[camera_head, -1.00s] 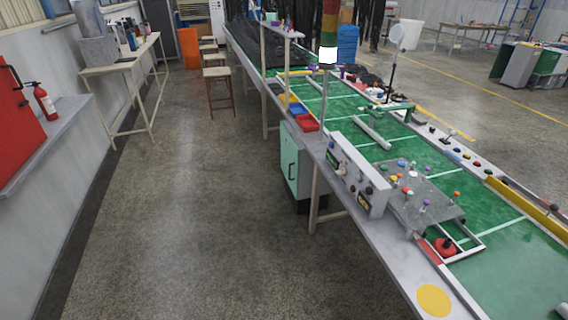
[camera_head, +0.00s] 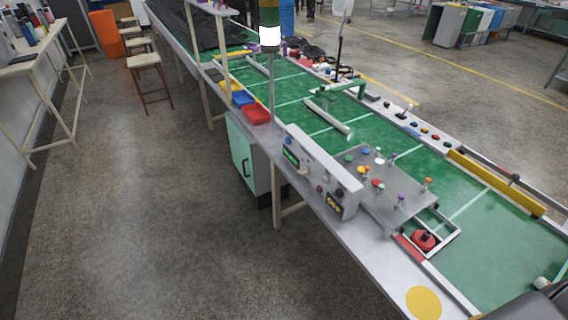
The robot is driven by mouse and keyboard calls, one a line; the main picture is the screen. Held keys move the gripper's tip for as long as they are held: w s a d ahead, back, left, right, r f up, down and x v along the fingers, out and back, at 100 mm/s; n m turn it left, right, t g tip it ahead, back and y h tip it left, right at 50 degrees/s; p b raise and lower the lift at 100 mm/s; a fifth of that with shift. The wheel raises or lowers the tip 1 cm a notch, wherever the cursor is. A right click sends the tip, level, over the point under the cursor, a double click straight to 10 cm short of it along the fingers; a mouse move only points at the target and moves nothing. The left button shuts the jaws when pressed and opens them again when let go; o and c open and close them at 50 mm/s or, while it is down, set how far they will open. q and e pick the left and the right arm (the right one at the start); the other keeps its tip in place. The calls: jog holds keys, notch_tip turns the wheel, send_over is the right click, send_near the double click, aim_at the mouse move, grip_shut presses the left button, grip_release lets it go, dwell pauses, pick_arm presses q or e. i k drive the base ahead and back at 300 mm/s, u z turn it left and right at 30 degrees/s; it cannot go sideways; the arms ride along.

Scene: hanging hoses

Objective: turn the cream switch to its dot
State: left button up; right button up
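A light grey control box (camera_head: 345,184) stands on the near edge of the long green-topped table. A small cream switch (camera_head: 303,171) is on its sloping front, left of the middle. The box also has a blue knob, a small red part, a dark knob and yellow-on-black and green labels. The switch is too small for me to tell which way it points, and I cannot make out its dot. No gripper is near the box. Dark and grey parts, probably of my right arm, show in the bottom right corner. Neither gripper's fingers are visible.
A grey plate (camera_head: 385,187) with several coloured knobs lies behind the box. A red knob (camera_head: 423,240) sits in a metal frame to its right. A signal pole (camera_head: 271,90) rises behind the box. A green cabinet (camera_head: 243,155) stands below the table.

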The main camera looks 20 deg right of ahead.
aim_at(306, 170)
jog(key=z, duration=0.5)
jog(key=i, duration=0.9)
jog(key=z, duration=0.75)
